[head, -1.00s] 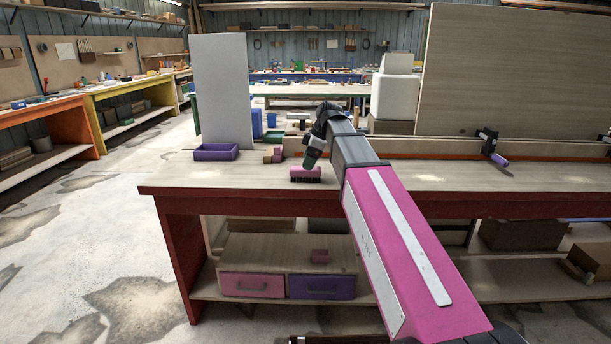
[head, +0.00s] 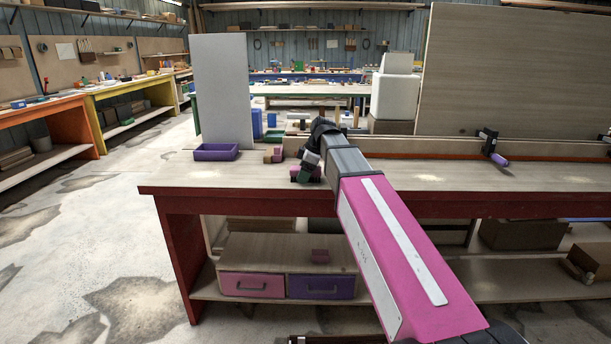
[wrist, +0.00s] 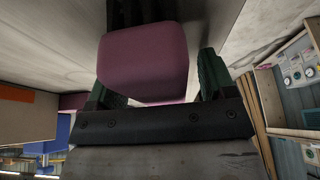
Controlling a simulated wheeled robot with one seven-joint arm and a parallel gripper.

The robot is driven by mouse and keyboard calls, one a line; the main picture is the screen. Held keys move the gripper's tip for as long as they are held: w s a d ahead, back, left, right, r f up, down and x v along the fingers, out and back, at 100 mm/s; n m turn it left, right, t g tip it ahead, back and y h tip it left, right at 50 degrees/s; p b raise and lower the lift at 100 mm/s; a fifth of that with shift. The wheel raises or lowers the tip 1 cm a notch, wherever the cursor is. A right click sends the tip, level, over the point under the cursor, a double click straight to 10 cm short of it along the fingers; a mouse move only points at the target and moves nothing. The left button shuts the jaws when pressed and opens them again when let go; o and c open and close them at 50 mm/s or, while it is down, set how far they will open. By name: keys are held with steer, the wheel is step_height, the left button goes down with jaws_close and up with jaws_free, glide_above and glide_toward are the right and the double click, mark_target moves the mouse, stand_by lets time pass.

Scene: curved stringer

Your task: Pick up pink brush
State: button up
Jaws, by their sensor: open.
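The pink brush (wrist: 143,62) fills the upper middle of the wrist view, with its dark bristles at the top edge. It lies between the two green fingers of my gripper (wrist: 158,80), with a visible gap at the right finger. The jaws are open around it; I cannot tell whether the left finger touches it. In the head view my gripper (head: 306,174) is low over the workbench top (head: 220,178), and it hides most of the brush.
A purple tray (head: 215,153) and small pink and wooden blocks (head: 274,155) sit left of and behind my gripper. A grey upright panel (head: 222,95) stands behind the tray. A clamp (head: 490,146) is on the right. The front bench top is clear.

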mark_target(298, 168)
steer(key=shift+f, duration=0.15)
steer(key=c, duration=1.1)
steer(key=shift+o, duration=0.2)
steer(key=shift+r, duration=0.7)
steer(key=r, duration=0.3)
steer(key=shift+s+a+r, duration=0.35)
steer(key=shift+a+r, duration=0.05)
steer(key=s+a+r, duration=0.6)
steer(key=a, duration=0.2)
steer(key=shift+s+a, duration=0.15)
steer(key=shift+s, duration=0.2)
steer(key=shift+r, duration=0.1)
steer(key=shift+o, duration=0.7)
